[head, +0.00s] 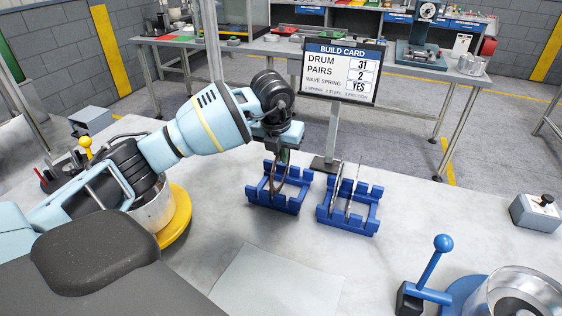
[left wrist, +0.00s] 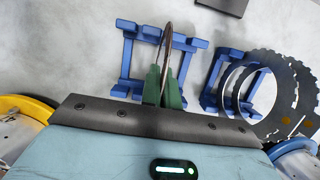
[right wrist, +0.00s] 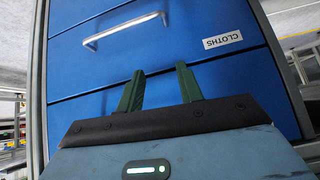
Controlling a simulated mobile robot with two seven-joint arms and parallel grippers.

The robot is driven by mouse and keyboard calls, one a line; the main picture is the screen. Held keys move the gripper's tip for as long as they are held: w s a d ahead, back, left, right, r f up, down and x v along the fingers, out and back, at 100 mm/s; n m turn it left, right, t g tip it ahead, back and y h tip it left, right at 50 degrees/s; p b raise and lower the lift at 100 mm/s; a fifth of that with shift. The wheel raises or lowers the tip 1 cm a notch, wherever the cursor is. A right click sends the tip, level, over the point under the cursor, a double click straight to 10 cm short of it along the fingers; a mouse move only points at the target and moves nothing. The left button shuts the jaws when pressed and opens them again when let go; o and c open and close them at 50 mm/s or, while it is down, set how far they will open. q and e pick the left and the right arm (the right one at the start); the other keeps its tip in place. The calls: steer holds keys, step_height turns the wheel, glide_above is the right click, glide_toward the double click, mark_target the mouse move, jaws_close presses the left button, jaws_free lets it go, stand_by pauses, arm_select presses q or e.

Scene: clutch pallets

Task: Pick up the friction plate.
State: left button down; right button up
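The friction plate is a thin brown ring, standing on edge at the left blue rack (head: 290,207). It shows in the head view (head: 270,182) and nearly edge-on in the left wrist view (left wrist: 168,32). My left gripper (head: 284,156) is above this rack, pointing down. In the left wrist view its green fingers (left wrist: 164,88) are close together on both sides of the plate's rim, gripping it. I cannot tell whether the plate's lower edge still rests in the rack. My right gripper (right wrist: 158,88) is open and empty, facing a blue drawer front.
A second blue rack (head: 348,222) holds thin toothed steel plates (left wrist: 288,95) just to the right. A build card sign (head: 338,72) stands behind. A blue-handled lever (head: 432,262) and metal drum (head: 515,295) are front right. A pale sheet (head: 280,280) lies on the clear front table.

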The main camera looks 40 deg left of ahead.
arm_select(q)
step_height(320, 180, up, 10)
steer(key=shift+f, duration=0.1)
stand_by(0.4)
